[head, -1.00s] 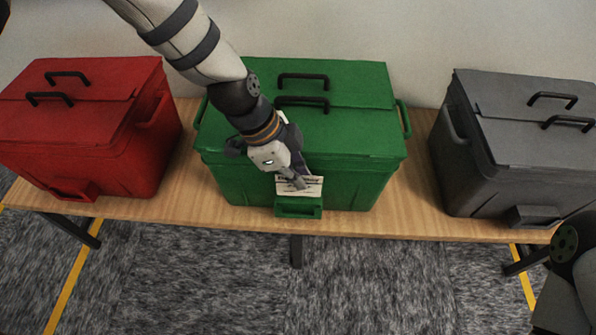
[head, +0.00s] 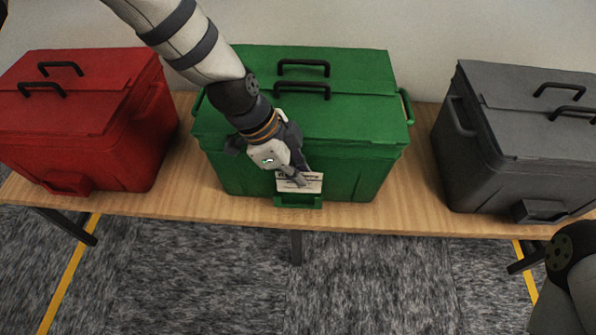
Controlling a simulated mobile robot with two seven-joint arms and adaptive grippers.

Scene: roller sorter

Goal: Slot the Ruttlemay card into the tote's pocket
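The white card (head: 313,184) with dark print is at the front of the green tote (head: 350,178), just above the tote's green front pocket (head: 298,202). The print is too small to read for certain. My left gripper (head: 297,180) comes down from the upper left and is shut on the card. The card's lower edge is at the pocket's mouth; I cannot tell whether it is inside. The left gripper covers part of the card. My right gripper is out of view; only part of my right arm shows at the lower right.
A red tote (head: 85,110) stands at the left and a grey tote (head: 500,130) at the right, each with a front pocket. All stand on a wooden table (head: 400,215) against a pale wall. Bare table lies between the totes.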

